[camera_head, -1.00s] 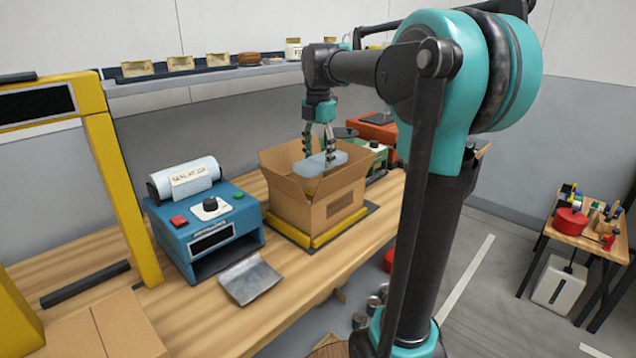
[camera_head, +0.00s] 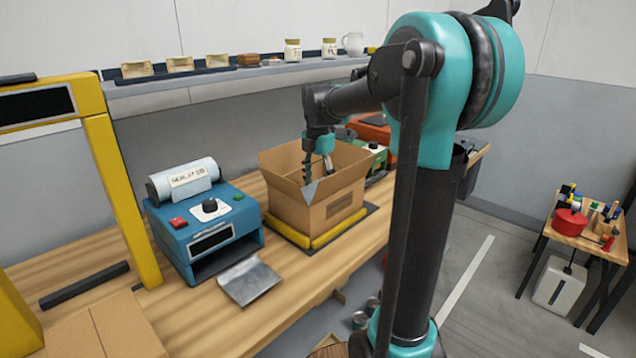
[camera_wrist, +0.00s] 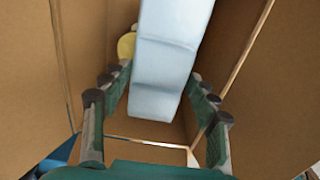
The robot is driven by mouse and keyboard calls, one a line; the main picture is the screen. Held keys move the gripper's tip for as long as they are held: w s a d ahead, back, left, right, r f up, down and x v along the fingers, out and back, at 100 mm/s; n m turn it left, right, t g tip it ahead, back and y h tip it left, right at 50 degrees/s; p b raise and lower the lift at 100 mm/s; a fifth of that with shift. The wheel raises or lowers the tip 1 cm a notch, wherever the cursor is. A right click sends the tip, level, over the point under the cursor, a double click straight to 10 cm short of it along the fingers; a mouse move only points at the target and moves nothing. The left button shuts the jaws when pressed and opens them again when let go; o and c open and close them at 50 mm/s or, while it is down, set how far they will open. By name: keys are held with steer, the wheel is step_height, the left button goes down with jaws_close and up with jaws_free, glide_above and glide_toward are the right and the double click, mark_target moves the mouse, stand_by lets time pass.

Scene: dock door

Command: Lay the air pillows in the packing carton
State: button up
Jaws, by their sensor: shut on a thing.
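The packing carton (camera_head: 318,210) stands open on the bench with its flaps up. My gripper (camera_head: 318,172) reaches down into its mouth, and the near wall and flap hide part of the fingers. In the wrist view my gripper (camera_wrist: 158,82) is shut on a pale blue air pillow (camera_wrist: 166,40), which runs lengthwise between the fingers with the carton's brown walls around it. In the head view only a small pale corner of the air pillow (camera_head: 311,190) shows at the near rim.
A yellow rounded thing (camera_wrist: 126,46) shows beside the pillow inside the carton. A blue machine (camera_head: 208,225) with a roll stands left of the carton. A yellow frame (camera_head: 125,190) stands further left. Green and orange machines stand behind right.

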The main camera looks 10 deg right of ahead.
steer(key=shift+f, duration=0.35)
steer(key=o, duration=0.9)
steer(key=shift+f, duration=0.1)
steer(key=shift+o, duration=0.2)
step_height(320, 180, up, 13)
